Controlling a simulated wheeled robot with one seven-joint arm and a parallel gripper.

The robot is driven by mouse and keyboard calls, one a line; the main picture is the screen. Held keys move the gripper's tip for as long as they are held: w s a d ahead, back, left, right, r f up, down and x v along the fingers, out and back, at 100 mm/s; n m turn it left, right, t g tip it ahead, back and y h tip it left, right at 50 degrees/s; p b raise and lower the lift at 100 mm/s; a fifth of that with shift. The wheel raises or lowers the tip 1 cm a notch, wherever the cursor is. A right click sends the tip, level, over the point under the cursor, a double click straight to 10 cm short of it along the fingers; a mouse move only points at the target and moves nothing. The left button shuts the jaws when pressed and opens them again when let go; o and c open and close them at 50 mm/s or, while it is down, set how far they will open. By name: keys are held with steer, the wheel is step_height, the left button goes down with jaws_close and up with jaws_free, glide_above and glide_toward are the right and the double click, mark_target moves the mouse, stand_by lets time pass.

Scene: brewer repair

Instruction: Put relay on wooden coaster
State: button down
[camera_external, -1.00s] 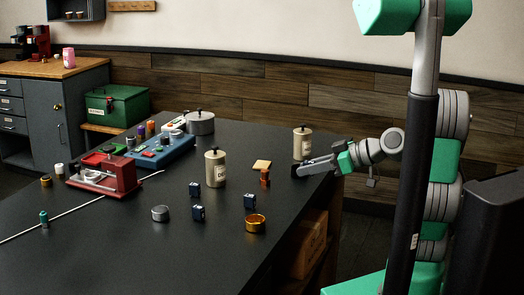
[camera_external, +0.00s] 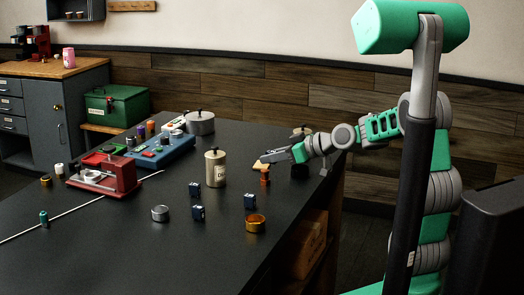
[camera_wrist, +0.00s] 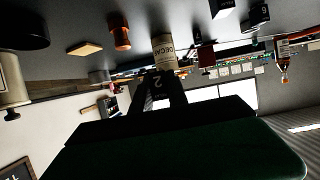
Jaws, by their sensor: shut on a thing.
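My gripper (camera_external: 268,157) is shut on a dark relay (camera_wrist: 158,84) marked "2", seen between the fingers in the wrist view. The wooden coaster (camera_external: 258,166) is a small flat tan square on the black table, partly covered by the gripper in the external view. It also shows in the wrist view (camera_wrist: 85,48), off to the left of the fingers. The gripper is above the table near the coaster; its exact height is hard to tell. The held relay is hardly distinguishable in the external view.
An orange-brown cylinder (camera_external: 265,177) stands beside the coaster.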

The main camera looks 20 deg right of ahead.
steer(key=w+d+r+m+t+h, duration=0.3)
steer(key=w+d+r+m+h, duration=0.15)
steer(key=w+d, duration=0.2)
steer(key=w+f+p, duration=0.1)
steer(key=w+f, duration=0.2)
steer(key=w, duration=0.1)
steer(key=w+a+f+p, duration=0.1)
steer(key=w+f, duration=0.2)
steer(key=w, duration=0.1)
steer(key=w+f+p, duration=0.1)
steer(key=w+f, duration=0.2)
steer(key=w, duration=0.1)
steer(key=shift+w+a+f, duration=0.2)
steer(key=shift+w, duration=0.15)
steer(key=shift+w+f, duration=0.2)
steer(key=shift+f, duration=0.15)
step_height(320, 180, down, 3)
steer(key=shift+r+p, duration=0.2)
steer(key=shift+p, duration=0.5)
steer(key=shift+f+b, duration=0.3)
steer(key=shift+f, duration=0.05)
steer(key=c, duration=1.3)
jaws_free()
